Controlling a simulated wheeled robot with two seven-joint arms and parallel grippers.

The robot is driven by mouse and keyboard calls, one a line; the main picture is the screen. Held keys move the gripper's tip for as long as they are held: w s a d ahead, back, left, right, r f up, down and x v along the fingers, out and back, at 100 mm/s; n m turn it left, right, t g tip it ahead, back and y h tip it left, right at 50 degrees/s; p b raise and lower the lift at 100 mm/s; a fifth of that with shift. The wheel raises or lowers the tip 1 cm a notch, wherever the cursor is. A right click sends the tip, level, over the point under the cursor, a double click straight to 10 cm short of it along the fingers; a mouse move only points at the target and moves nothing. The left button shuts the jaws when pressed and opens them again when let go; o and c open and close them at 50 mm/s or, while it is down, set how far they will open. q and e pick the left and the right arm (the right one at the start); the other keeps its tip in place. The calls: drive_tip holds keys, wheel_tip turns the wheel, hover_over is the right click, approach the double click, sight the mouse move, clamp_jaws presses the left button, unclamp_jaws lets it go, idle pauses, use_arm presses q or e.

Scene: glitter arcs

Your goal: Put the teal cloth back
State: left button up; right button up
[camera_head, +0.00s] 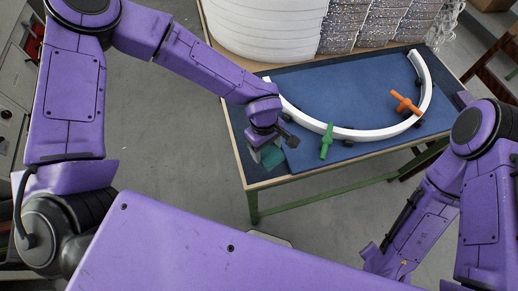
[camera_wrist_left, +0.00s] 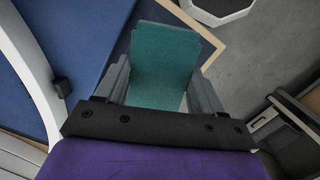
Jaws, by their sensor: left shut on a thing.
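The teal cloth (camera_wrist_left: 165,65) fills the space between the fingers of my left gripper (camera_wrist_left: 160,90) in the left wrist view. In the head view the cloth (camera_head: 270,156) shows as a small teal patch under my left gripper (camera_head: 268,148). The gripper is shut on it, at the left front corner of the blue-topped table (camera_head: 310,90). The cloth's far end reaches over the table's wooden edge in the left wrist view; whether it touches the table I cannot tell. My right arm is at the right, its fingertips not visible.
A white curved arc (camera_head: 350,133) lies on the blue top, with a green clamp (camera_head: 327,141) and an orange clamp (camera_head: 405,103) on it. White rolls (camera_head: 265,25) and glittery stacks (camera_head: 350,25) stand behind. Grey floor (camera_head: 190,150) is open left of the table.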

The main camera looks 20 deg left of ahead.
use_arm(q)
drive_tip(key=a+f, duration=0.1)
drive_tip(key=w+a+f+p, duration=0.1)
drive_tip(key=f, duration=0.1)
drive_tip(key=shift+a+f, duration=0.1)
drive_tip(key=shift+f, duration=0.05)
drive_tip(key=shift+s+f+p, duration=0.2)
drive_tip(key=shift+f+p, duration=0.2)
drive_tip(key=shift+f, duration=0.75)
drive_tip(key=shift+w+f, duration=0.1)
drive_tip(key=shift+f, duration=0.3)
drive_tip(key=o, duration=0.9)
drive_tip(key=shift+r, duration=0.1)
drive_tip(key=shift+o, duration=0.2)
drive_tip(key=shift+r, duration=0.2)
drive_tip(key=r, duration=0.4)
drive_tip(key=r+b, duration=0.1)
drive_tip(key=r, duration=0.3)
drive_tip(key=a+r+b, duration=0.1)
drive_tip(key=r, duration=0.2)
drive_tip(key=shift+w+r, duration=0.4)
